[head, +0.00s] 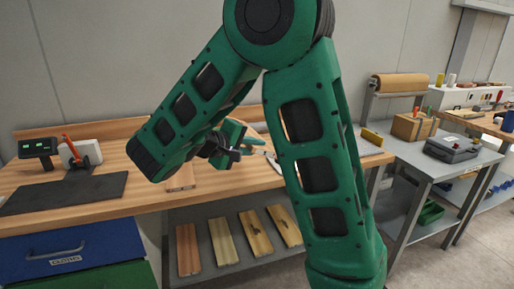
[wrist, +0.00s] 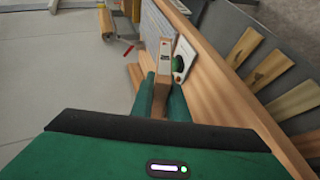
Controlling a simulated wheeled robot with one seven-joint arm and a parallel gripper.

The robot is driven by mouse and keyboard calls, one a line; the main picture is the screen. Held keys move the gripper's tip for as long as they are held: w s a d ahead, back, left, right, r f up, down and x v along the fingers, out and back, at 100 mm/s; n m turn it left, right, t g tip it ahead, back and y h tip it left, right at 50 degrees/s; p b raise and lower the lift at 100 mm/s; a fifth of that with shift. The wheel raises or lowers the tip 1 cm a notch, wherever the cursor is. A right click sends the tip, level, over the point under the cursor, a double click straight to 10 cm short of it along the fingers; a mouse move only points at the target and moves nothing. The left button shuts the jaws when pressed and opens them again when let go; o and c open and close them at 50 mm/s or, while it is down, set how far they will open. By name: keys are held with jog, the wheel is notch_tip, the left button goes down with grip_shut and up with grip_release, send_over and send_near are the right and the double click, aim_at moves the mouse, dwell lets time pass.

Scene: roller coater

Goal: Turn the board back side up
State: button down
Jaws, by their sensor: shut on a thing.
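My gripper (head: 233,147) is low over the wooden bench, partly hidden behind my own arm in the head view. In the wrist view its two green fingers (wrist: 163,98) are shut on a narrow tan wooden piece, which appears to be the board (wrist: 164,68) seen nearly edge-on. A dark mark shows near its far end. Which face is its back cannot be told. In the head view, a reddish-brown wooden piece (head: 181,178) shows on the bench below my arm; whether it is the same board is unclear.
The wooden bench (head: 140,196) carries a black mat (head: 65,193) and a small display device (head: 38,148) at left. Several boards (head: 222,241) lie on the lower shelf. A grey side table (head: 452,161) stands right.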

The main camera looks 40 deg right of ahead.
jog(key=shift+a+h, duration=0.1)
jog(key=shift+h, duration=0.5)
jog(key=shift+a+f+n+t+h, duration=0.15)
jog(key=shift+n+h, duration=0.25)
jog(key=shift+h, duration=0.4)
jog(key=shift+f+n+t+h, duration=0.15)
jog(key=shift+n+h, duration=0.25)
jog(key=shift+h, duration=0.4)
jog(key=shift+r, duration=0.1)
